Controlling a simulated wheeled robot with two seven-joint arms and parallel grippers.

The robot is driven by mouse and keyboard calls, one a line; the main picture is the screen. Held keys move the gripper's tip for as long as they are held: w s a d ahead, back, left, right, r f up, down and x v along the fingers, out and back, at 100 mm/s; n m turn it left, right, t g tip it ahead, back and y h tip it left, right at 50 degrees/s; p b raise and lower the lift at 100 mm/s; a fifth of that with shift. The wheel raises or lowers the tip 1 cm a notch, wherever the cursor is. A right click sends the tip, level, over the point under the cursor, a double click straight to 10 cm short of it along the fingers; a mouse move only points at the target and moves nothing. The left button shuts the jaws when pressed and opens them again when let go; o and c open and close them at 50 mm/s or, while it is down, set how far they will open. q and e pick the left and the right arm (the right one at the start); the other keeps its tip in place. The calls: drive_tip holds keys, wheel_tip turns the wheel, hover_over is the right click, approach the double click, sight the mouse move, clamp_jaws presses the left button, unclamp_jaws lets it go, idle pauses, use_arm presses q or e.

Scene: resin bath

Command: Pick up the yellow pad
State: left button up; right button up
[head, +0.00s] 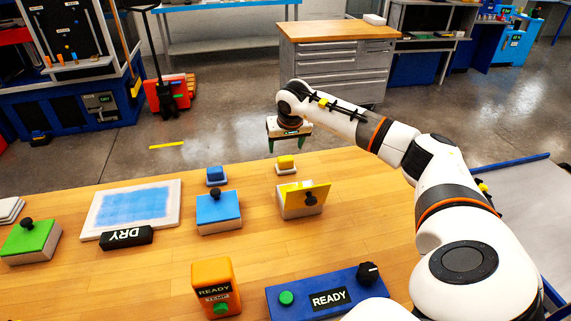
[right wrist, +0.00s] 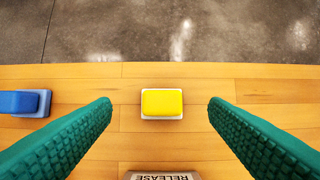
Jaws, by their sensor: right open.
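The yellow pad (head: 286,161) sits on a small white base near the far edge of the wooden table. In the right wrist view the yellow pad (right wrist: 162,102) lies midway between the fingers, farther off than their tips. My right gripper (head: 287,145) is open and empty above the pad, with its green fingers pointing down. In the right wrist view both ribbed green fingers of the right gripper (right wrist: 160,106) are spread wide on either side of the pad. My left gripper is not in view.
A blue pad (head: 216,175) stands left of the yellow one. Nearer are a yellow-lidded box (head: 302,200), a blue-lidded box (head: 219,212) and a green-lidded box (head: 30,240). A white-framed blue panel (head: 133,206) lies left, behind the DRY block (head: 126,237). Table beside the yellow pad is clear.

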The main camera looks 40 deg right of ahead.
sight(286, 158)
drive_tip(key=shift+x, duration=0.9)
drive_tip(key=x, duration=0.2)
drive_tip(key=s+p+x, duration=0.1)
drive_tip(key=x, duration=0.1)
drive_tip(key=shift+w+f+p, duration=0.15)
drive_tip(key=shift+f+p, duration=0.15)
drive_tip(key=shift+f, duration=0.25)
drive_tip(key=shift+w+f, duration=0.15)
drive_tip(key=shift+f, duration=0.1)
drive_tip(key=c, duration=0.8)
drive_tip(key=shift+r, duration=0.1)
drive_tip(key=shift+c, duration=0.2)
wheel_tip(286, 158, up, 10)
drive_tip(key=shift+b, duration=0.85)
drive_tip(key=o, duration=0.3)
drive_tip(key=shift+c, duration=0.9)
